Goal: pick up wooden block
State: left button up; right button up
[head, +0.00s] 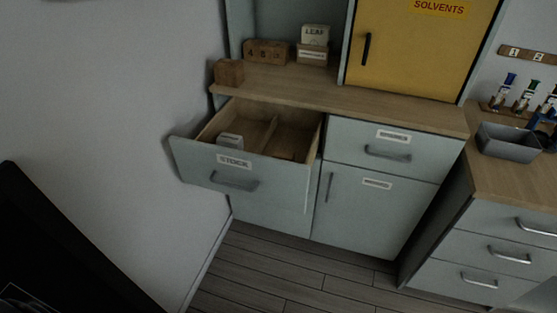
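A small brown wooden block (229,72) sits at the left end of the wooden counter (300,84), close to the wall and the front edge. Behind it is a longer brown wooden piece (267,52) with dark characters on its face. Both of my grippers are out of view.
The drawer labelled STOCK (232,176) stands open below the block, with a pale item (230,141) inside. A yellow SOLVENTS cabinet (412,50) is shut. A small labelled box (313,54) stands at the back. A grey bin (508,143) is at right. Floor in front is clear.

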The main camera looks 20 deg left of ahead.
aim_at(280, 154)
jog(key=u, duration=2.35)
jog(key=z, duration=1.8)
jog(key=i+l+u, duration=0.1)
jog(key=l, duration=0.25)
jog(key=i+l+u, duration=0.1)
jog(key=i+l, duration=0.25)
jog(key=i+l+u, duration=0.1)
jog(key=l, duration=0.25)
jog(key=i+l+u, duration=0.1)
jog(key=i+l, duration=0.15)
jog(key=l, duration=0.15)
